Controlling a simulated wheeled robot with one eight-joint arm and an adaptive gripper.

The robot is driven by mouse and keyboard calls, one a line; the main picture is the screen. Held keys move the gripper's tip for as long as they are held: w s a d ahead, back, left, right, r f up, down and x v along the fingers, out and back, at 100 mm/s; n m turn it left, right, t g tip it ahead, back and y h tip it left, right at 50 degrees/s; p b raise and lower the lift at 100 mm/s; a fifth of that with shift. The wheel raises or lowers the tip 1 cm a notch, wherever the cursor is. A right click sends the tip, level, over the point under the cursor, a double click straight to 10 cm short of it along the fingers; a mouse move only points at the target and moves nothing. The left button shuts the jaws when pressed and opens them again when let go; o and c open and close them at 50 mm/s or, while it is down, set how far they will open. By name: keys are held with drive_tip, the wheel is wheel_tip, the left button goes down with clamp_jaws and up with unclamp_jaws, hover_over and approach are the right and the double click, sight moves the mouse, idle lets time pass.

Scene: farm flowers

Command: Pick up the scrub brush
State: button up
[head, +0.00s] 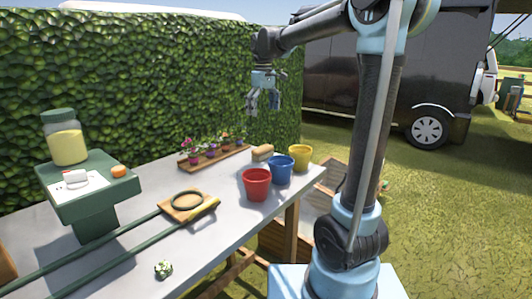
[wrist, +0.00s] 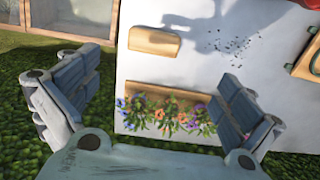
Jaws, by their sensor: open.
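The scrub brush appears to be the tan wooden block (head: 262,153) lying on the table's far side, between the flower tray and the pots. In the wrist view it is a tan block (wrist: 155,41) near the table edge, upper middle; no bristles can be made out. My gripper (head: 263,106) hangs in the air well above the table's far edge, roughly above the block. In the wrist view my gripper (wrist: 160,75) has its fingers wide apart with nothing between them. It is apart from the block.
A flower tray (head: 214,158) is left of the block. Red (head: 257,184), blue (head: 281,170) and yellow (head: 300,158) pots stand nearer and right. A green stand (head: 88,190) with a jar (head: 66,138) is at left. A hedge (head: 130,80) lines the back. Dark specks (wrist: 238,45) dot the table.

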drive_tip(key=w+a, duration=0.2)
approach(263, 148)
drive_tip(key=f, duration=0.3)
drive_tip(key=a+f, duration=0.1)
drive_tip(key=f, duration=0.1)
drive_tip(key=shift+w+f, duration=0.15)
drive_tip(key=shift+w, duration=0.2)
drive_tip(key=shift+d+f, duration=0.2)
drive_tip(key=shift+f, duration=1.15)
drive_tip(key=shift+d+f, duration=0.2)
drive_tip(key=shift+f, duration=1.15)
drive_tip(key=c, duration=0.9)
